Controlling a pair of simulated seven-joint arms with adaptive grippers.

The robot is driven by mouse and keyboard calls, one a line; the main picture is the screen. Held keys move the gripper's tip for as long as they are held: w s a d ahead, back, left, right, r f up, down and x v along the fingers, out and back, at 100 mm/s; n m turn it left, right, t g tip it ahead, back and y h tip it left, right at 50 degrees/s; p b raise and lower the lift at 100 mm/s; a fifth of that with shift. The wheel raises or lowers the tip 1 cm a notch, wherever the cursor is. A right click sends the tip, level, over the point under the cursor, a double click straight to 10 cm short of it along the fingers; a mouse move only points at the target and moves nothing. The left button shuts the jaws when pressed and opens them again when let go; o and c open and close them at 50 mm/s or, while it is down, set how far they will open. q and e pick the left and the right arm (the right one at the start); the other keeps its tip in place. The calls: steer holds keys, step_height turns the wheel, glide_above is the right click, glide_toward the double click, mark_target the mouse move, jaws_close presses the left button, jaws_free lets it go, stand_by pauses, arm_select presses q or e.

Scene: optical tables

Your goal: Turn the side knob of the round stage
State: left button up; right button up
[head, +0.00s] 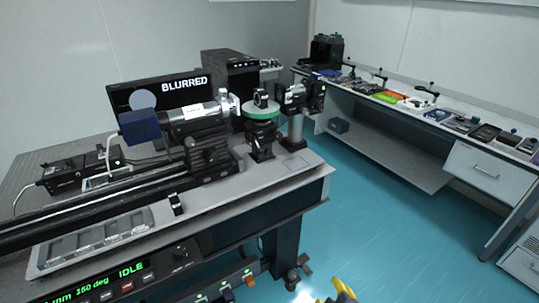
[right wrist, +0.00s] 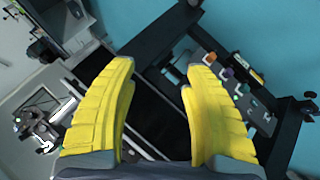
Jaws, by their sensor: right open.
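The round stage (head: 261,113) has a green-edged disc on a dark mount near the right end of the optical table (head: 285,175). A small black holder (head: 261,97) stands on its disc. The side knob is too small to make out surely in the head view. My right gripper (right wrist: 160,66) is open and empty in the right wrist view, its two yellow fingers well apart. A yellow part of it (head: 343,291) shows at the bottom edge of the head view, low and in front of the table, far from the stage. My left gripper is out of view.
A barrel-shaped instrument (head: 195,112) on a rail stands left of the stage, and another optical mount (head: 295,100) stands close on its right. A screen (head: 185,84) behind reads "BLURRED". A control panel (head: 130,275) reads "IDLE". Blue floor (head: 375,215) is clear right of the table.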

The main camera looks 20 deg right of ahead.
steer(key=w+a+r+t+y, duration=0.1)
steer(key=w+a+r+y, duration=0.15)
steer(key=w, duration=0.45)
steer(key=w+a+r+t+y, duration=0.1)
steer(key=w+a+r, duration=0.15)
steer(key=w, duration=0.35)
steer(key=m+t+y, duration=0.2)
steer(key=m+y, duration=0.2)
steer(key=m, duration=0.1)
glide_toward(269, 154)
steer(key=x, duration=0.9)
steer(key=shift+w, duration=0.35)
steer(key=shift+f, duration=0.1)
jaws_close()
